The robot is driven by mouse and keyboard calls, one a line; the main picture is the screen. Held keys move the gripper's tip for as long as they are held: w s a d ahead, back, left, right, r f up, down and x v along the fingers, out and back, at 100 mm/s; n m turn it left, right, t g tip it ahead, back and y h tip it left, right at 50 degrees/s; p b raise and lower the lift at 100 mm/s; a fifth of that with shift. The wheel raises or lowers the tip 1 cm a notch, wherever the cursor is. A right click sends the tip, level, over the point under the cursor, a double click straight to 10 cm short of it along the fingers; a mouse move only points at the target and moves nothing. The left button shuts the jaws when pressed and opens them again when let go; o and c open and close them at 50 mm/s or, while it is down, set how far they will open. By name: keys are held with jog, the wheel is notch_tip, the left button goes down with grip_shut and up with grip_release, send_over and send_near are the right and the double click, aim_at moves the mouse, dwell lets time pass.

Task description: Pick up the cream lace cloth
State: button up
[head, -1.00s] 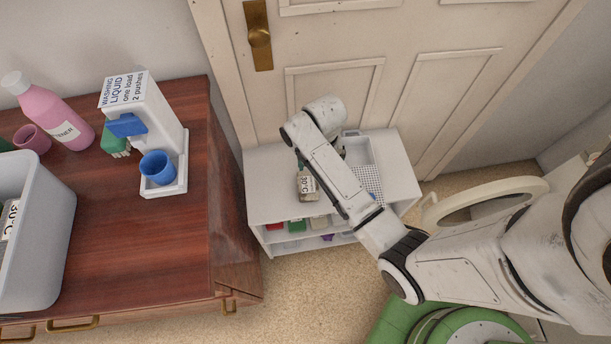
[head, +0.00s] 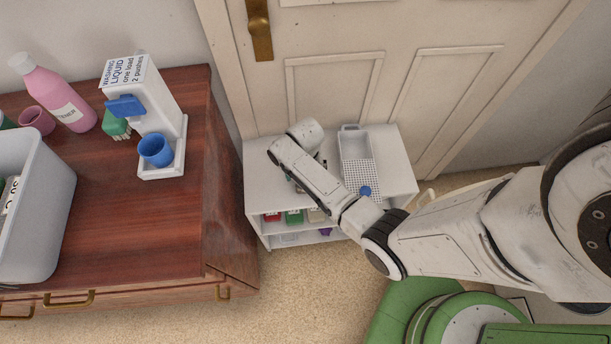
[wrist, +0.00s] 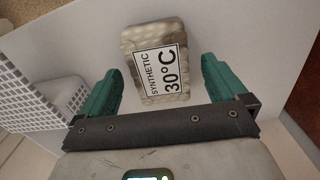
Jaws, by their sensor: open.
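The cream lace cloth (wrist: 136,44) is a folded, cream and grey-brown patterned block with a white label reading "SYNTHETIC 30°C". It lies on the white shelf top. In the wrist view my gripper (wrist: 162,66) is open, with one teal finger to each side of the cloth's near part. The fingers look slightly apart from it, and their height above the shelf top is hard to tell. In the head view my forearm hides the cloth.
A white basket (head: 356,146) with a grid side stands on the white shelf unit (head: 400,165), right of my arm. The lower shelf holds several cloths, including a green one (head: 293,217). A wooden dresser (head: 150,235) with a grey bin (head: 45,215) and a dispenser (head: 160,105) stands left.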

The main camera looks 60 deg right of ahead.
jog(key=shift+f, duration=0.3)
jog(key=shift+c, duration=0.3)
jog(key=c, duration=1.1)
